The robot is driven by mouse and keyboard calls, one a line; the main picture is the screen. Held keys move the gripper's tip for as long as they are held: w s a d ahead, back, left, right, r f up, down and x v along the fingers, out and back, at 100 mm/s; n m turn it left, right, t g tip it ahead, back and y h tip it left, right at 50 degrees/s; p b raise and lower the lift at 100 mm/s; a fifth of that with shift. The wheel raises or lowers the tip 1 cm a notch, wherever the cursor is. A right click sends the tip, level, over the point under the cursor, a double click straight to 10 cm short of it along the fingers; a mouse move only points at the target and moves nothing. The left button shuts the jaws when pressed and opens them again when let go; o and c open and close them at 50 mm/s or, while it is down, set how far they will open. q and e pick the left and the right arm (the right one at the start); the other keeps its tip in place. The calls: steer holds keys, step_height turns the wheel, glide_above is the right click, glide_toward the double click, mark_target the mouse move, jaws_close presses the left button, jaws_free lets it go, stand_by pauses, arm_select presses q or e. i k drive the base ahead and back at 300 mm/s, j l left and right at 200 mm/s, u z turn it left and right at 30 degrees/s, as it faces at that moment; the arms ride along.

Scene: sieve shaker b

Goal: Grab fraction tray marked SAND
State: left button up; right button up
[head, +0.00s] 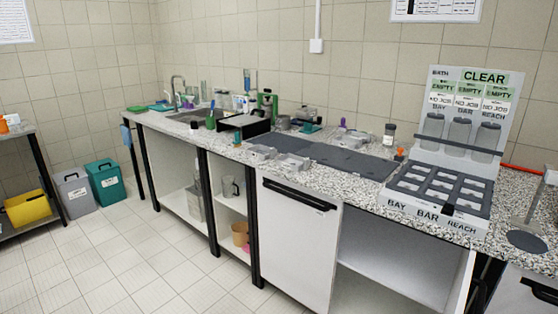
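No tray with a readable SAND mark shows in the head view. Two small light-grey trays, one at the left (262,153) and one at the right (292,163), sit on the speckled counter (225,153) by the left end of the dark mats. Any marks on them are too small to read, so I cannot tell whether either is the SAND tray. Neither of my grippers is in view.
A white rack (478,142) marked BAY, BAR and REACH holds bottles above a slotted block (440,190). Dark mats (340,155) lie mostly bare. A black open box (243,127) and sink clutter stand further left. Bins (75,193) stand beyond free floor (120,255).

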mark_target(295, 163)
steer(key=i+j+z, duration=0.1)
steer(key=i+j, duration=0.95)
